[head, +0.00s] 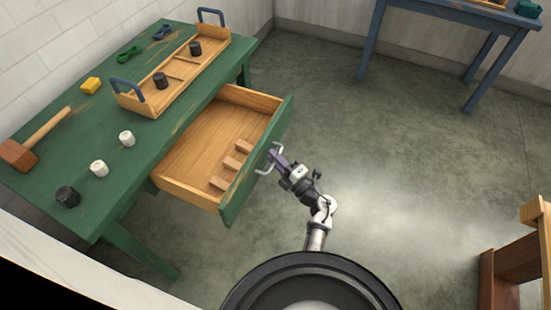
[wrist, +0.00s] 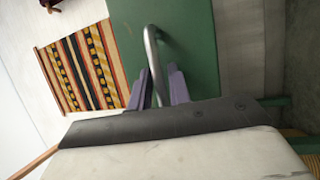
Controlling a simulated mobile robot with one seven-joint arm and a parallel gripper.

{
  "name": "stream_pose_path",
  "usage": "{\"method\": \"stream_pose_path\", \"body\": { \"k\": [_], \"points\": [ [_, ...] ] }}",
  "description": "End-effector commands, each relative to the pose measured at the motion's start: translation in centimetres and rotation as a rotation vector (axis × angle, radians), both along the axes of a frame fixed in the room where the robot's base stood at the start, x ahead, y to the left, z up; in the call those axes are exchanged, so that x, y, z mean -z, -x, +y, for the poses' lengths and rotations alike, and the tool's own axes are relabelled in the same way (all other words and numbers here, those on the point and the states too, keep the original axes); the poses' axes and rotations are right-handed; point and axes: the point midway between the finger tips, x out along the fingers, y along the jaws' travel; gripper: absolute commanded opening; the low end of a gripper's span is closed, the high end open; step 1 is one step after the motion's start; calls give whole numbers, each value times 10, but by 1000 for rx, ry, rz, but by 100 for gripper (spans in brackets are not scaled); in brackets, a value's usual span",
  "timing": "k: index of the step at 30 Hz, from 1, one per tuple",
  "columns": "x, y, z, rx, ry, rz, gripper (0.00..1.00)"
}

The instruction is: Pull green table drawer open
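The green table (head: 75,160) stands at the left in the head view. Its drawer (head: 205,150) is pulled well out, with a green front (head: 258,165), a bare wooden inside and small wooden dividers at its front right. A grey metal bow handle (head: 262,172) is on the front. My gripper (head: 278,156) is at this handle, outside the drawer. In the wrist view the handle (wrist: 151,48) runs between the two purple fingers of my gripper (wrist: 158,88). The fingers look apart, with a slim gap showing on the right of the bar. The green front (wrist: 198,50) lies beyond.
On the tabletop are a wooden tray (head: 128,104) with blue handles, a mallet (head: 45,135), a yellow block (head: 91,85), and white and dark spools. A blue table (head: 440,8) stands at the back right and a wooden piece (head: 515,262) at the lower right. The floor between is clear.

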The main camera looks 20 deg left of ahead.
Motion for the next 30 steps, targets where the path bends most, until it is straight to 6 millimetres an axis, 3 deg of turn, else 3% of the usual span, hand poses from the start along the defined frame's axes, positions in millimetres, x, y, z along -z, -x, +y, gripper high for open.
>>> {"method": "stream_pose_path", "body": {
  "k": [10, 24, 30],
  "points": [
    [4, 5, -11, 4, 1, 1, 19],
    [21, 50, -98, 3, 0, 0, 19],
    [23, 61, -117, 0, 0, 0, 19]
  ]
}}
